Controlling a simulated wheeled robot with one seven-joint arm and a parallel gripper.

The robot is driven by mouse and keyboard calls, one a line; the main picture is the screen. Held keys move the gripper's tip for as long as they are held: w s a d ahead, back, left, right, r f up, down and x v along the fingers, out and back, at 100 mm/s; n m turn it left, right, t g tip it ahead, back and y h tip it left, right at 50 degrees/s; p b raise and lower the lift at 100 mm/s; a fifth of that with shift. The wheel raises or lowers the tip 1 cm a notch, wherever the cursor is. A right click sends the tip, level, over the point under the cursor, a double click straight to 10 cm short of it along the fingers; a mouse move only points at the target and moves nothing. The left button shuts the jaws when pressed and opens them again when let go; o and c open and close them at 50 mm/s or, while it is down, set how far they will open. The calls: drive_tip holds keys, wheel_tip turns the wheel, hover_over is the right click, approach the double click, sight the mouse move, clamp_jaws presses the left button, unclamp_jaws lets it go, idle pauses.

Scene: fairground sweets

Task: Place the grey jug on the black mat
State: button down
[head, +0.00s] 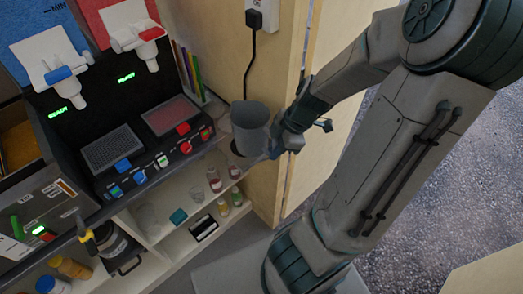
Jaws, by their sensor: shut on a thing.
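The grey jug (249,117) is upright near the right end of the counter, close to the wooden side panel. My gripper (272,148) comes from the right and is shut on the jug's right side, low down; the jaws are small and partly hidden here. A dark patch that looks like the black mat (235,149) shows at the jug's lower left, at the counter's end. The jug hides most of it. I cannot tell whether the jug touches it or hangs just above it.
A black slush machine (150,150) with white taps stands to the left. A power cable (249,70) hangs behind the jug. Lower shelves hold small bottles (214,180) and a glass. The wooden panel (268,180) is close on the right. Coloured sticks (190,75) stand behind.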

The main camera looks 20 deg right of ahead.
sight(264, 141)
drive_tip(key=w+f, duration=0.1)
drive_tip(key=w, duration=0.1)
drive_tip(key=w+f, duration=0.1)
drive_tip(key=w, duration=0.1)
drive_tip(key=w+f+b, duration=0.1)
drive_tip(key=w+f, duration=0.1)
drive_tip(key=shift+w+a, duration=0.15)
drive_tip(key=shift+w, duration=0.25)
drive_tip(key=shift+f, duration=2.1)
drive_tip(key=shift+f, duration=0.15)
drive_tip(key=c, duration=1.4)
unclamp_jaws()
drive_tip(key=shift+o, duration=0.2)
